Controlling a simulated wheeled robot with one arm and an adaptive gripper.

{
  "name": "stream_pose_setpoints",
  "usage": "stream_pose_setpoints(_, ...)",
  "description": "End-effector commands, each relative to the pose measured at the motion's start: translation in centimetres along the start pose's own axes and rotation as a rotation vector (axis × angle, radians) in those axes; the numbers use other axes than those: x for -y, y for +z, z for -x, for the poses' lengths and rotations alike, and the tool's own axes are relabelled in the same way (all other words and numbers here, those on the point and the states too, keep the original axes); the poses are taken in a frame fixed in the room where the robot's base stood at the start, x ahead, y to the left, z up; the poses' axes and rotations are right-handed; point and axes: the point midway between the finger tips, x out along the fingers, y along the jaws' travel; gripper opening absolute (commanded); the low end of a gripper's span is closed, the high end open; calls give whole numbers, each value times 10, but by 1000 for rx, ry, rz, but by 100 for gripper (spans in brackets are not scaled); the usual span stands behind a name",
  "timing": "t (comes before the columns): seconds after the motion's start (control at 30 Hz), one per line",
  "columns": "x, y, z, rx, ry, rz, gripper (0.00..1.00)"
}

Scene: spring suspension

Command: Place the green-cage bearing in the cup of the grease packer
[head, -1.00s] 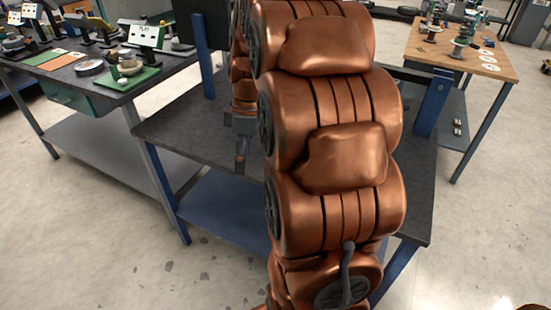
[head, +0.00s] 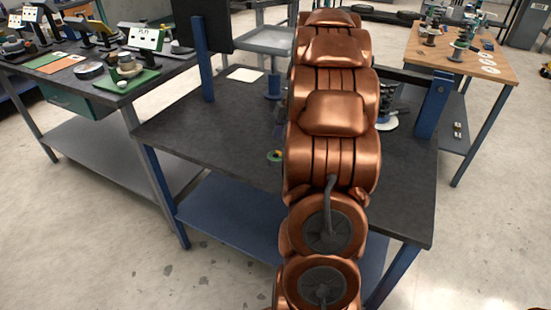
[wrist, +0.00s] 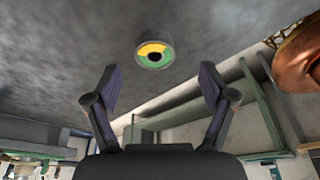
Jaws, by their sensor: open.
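The bearing (head: 274,156), a small ring with green and yellow on it, lies on the dark table just left of my arm in the head view. In the wrist view the bearing (wrist: 154,54) shows a green and yellow ring with a dark centre. My gripper (wrist: 160,82) is open and empty. The bearing appears beyond its fingertips, roughly centred between them and not touched. In the head view my arm mostly hides the gripper. I cannot tell for certain which object is the grease packer.
The dark table (head: 215,130) is largely clear left of my arm. A left bench (head: 75,75) carries several fixtures. A wooden bench (head: 470,60) at right holds several parts.

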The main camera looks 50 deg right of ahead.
Motion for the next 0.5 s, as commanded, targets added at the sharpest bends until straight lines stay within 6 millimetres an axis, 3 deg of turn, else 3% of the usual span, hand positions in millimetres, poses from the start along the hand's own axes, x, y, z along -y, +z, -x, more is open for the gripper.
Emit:
stream_pose_setpoints(0.3,-6,-4,-39,1,-1,-1,83)
stream_pose_setpoints(0.5,-6,-4,-47,1,2,0,83)
